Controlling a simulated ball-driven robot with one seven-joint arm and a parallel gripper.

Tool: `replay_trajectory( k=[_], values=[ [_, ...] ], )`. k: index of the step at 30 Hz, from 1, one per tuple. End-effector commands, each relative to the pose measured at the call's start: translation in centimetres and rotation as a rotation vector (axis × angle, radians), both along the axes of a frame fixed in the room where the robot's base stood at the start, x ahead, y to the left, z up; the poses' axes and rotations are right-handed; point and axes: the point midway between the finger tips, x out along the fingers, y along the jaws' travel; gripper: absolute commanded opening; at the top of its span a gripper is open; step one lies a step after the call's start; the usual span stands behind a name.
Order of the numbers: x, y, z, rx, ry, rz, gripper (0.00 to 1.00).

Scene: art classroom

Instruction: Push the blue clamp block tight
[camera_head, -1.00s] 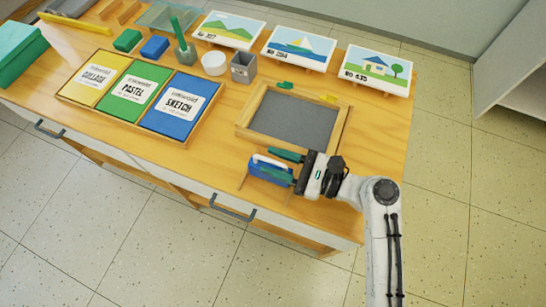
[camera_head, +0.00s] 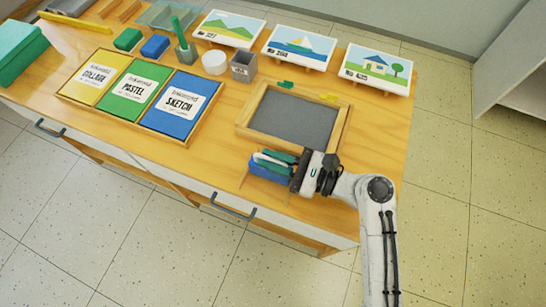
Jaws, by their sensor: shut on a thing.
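A blue block (camera_head: 268,175) with a pale bar on top sits near the front edge of the table, below the framed grey panel. It is the only blue piece by the frame, and I take it as the blue clamp block. My gripper (camera_head: 273,161) comes in from the right, its dark green fingers close together over the block's top. It is shut on the pale upper part of the blue block. The fingers hide part of the block. I cannot tell how tightly the block sits against anything.
The wooden frame (camera_head: 247,118) around a grey panel lies just behind, with a green piece (camera_head: 285,84) and a yellow piece (camera_head: 329,97) at its far side. A tray (camera_head: 187,140) of coloured packs lies left. Picture cards, a white bowl (camera_head: 214,63) and a grey cup (camera_head: 243,66) stand behind.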

Motion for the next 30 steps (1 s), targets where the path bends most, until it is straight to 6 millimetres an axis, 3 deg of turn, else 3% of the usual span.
replay_trajectory(
  k=[9, 20, 30],
  values=[
    [0.3, -0.2, 0.2, 0.000, -0.003, -0.003, 0.00],
    [5.2, -1.9, 0.2, -0.001, -0.004, -0.004, 0.00],
    [6.0, -2.3, 0.2, -0.001, -0.007, -0.010, 0.00]
  ],
)
